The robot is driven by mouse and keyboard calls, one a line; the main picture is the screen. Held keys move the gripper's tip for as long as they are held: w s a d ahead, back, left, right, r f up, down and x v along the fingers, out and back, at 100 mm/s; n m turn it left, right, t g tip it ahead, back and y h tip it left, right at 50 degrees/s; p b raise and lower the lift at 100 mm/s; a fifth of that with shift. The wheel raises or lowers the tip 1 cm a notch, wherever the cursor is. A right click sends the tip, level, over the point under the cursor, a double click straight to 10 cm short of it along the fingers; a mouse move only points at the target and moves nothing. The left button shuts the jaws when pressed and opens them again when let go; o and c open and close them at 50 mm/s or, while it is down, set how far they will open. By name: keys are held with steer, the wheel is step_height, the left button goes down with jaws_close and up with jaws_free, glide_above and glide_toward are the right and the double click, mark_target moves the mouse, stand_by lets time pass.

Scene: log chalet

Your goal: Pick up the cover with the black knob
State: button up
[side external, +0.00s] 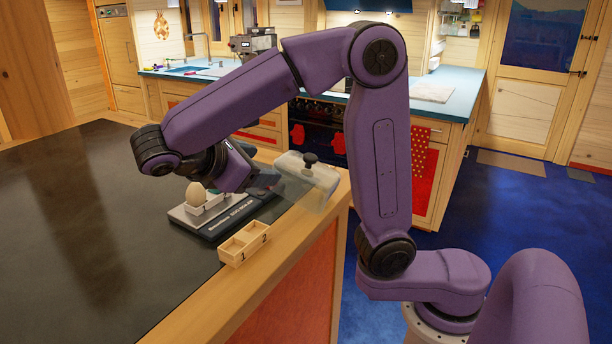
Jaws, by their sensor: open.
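The cover (323,176) is a clear, box-shaped lid with a pale top and a black knob (310,159). It shows near the right-hand edge of the dark counter, to the right of the egg cooker. I cannot tell whether its lower rim rests flat on the counter. My gripper (268,184) is open, at the left side of the cover and below knob height in the picture. The view does not show whether the fingers touch the cover. My wrist hides part of the gripper and the back of the egg cooker (232,218).
An egg (196,193) sits upright in a white tray on the egg cooker, close under my wrist. A wooden two-compartment holder (245,243), marked 1 and 2, stands in front at the counter's edge. The dark counter (80,230) is clear to the left.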

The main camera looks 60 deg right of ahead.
steer(key=shift+w+a+r+n+g+h, duration=0.1)
steer(key=shift+r+g+h, duration=0.1)
steer(key=shift+h, duration=0.5)
steer(key=shift+w+a+r+n+g+h, duration=0.1)
steer(key=shift+g+h, duration=0.1)
steer(key=shift+h, duration=0.5)
steer(key=shift+w+a+r+n+g+h, duration=0.1)
steer(key=shift+r+g+h, duration=0.1)
steer(key=shift+h, duration=0.5)
steer(key=shift+h, duration=0.3)
glide_toward(306, 160)
steer(key=d, duration=0.7)
steer(key=s+d, duration=0.1)
steer(key=d, duration=0.3)
steer(key=shift+d+f, duration=0.2)
steer(key=shift+f, duration=0.15)
jaws_close()
